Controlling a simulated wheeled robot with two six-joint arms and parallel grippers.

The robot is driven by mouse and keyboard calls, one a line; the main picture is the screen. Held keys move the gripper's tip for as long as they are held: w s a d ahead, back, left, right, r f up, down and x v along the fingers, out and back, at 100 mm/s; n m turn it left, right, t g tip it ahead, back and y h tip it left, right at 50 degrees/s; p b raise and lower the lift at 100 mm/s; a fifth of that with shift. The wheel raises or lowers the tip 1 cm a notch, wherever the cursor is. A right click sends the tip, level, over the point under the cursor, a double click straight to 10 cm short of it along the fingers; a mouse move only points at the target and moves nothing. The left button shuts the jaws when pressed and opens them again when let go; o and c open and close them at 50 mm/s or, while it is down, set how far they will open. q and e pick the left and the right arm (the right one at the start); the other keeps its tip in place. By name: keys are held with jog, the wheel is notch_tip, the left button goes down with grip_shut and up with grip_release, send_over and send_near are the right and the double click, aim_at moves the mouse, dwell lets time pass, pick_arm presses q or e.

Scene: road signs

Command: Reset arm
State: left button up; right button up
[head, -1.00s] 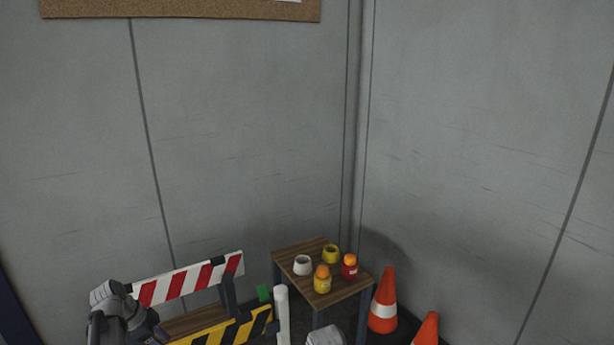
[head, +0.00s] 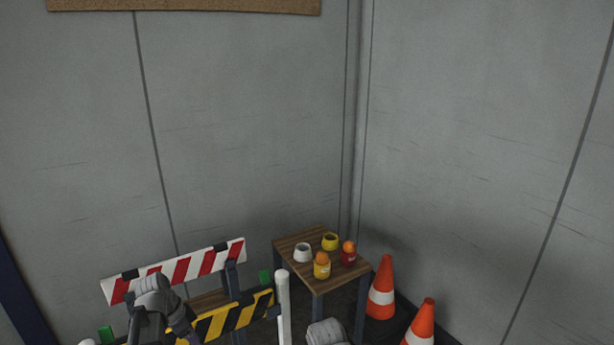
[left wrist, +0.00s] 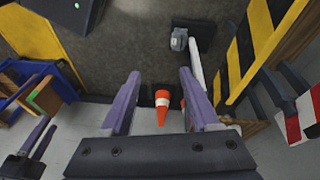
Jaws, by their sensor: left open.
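In the left wrist view my left gripper (left wrist: 160,74) is open and empty, its two purple-grey fingers spread wide over the floor. An orange and white cone (left wrist: 162,106) shows between the fingers, farther off and apart from them. In the head view only grey parts of my arms show, at the bottom edge. My right gripper (left wrist: 42,140) seems to be the pair of purple fingers at the lower left of the left wrist view. Whether it is open or shut is unclear.
A red-and-white barrier board (head: 205,262) and a yellow-and-black board (head: 225,320) stand near my left arm. A wooden table (head: 320,282) holds a white pot, a yellow pot and two orange-topped jars. Two cones (head: 381,290) (head: 422,325) stand right of the table.

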pick_arm(q)
jog(key=s+d+n+y, duration=0.2)
jog(key=s+d, duration=0.5)
jog(key=d, duration=0.4)
jog(key=s+d+n+g+y, duration=0.1)
jog(key=s+d+n+y, duration=0.1)
jog(key=s+d+n, duration=0.2)
jog(key=shift+s+d+f+y, duration=0.35)
jog(key=shift+s+d, duration=1.35)
jog(key=shift+d, duration=2.3)
jog(key=shift+c, duration=0.3)
